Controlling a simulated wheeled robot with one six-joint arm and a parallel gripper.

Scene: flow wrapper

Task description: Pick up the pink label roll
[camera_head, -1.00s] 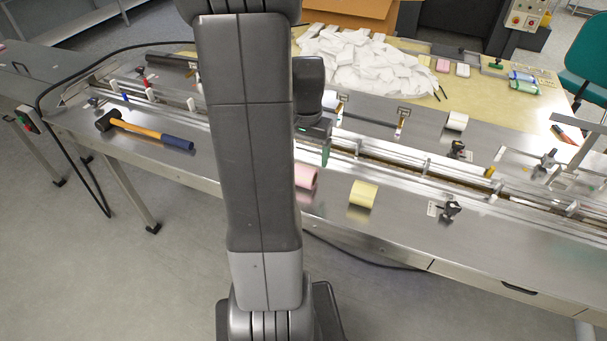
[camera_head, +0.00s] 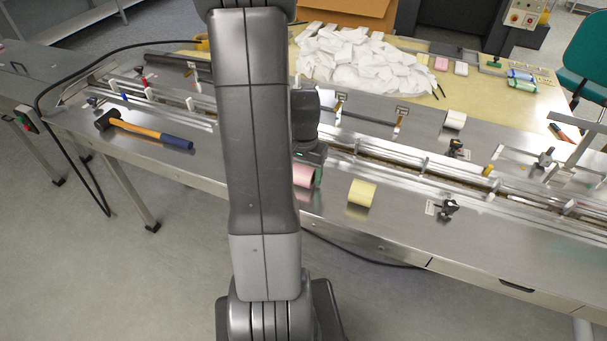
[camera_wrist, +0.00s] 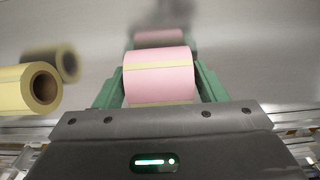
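The pink label roll (camera_head: 303,175) lies on the steel machine table, partly hidden behind my arm in the head view. In the wrist view the pink roll (camera_wrist: 160,78) sits between the two green fingers of my gripper (camera_wrist: 158,84), one finger on each side. The fingers are spread about as wide as the roll. I cannot tell whether they touch it or leave a small gap. In the head view my gripper (camera_head: 314,168) is low at the roll, with one green finger showing at its right side.
A yellow label roll (camera_head: 361,193) lies just right of the pink one; it also shows in the wrist view (camera_wrist: 30,88). Machine rails run behind both rolls. A hammer (camera_head: 145,132) lies to the left. A black clamp knob (camera_head: 449,207) stands further right.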

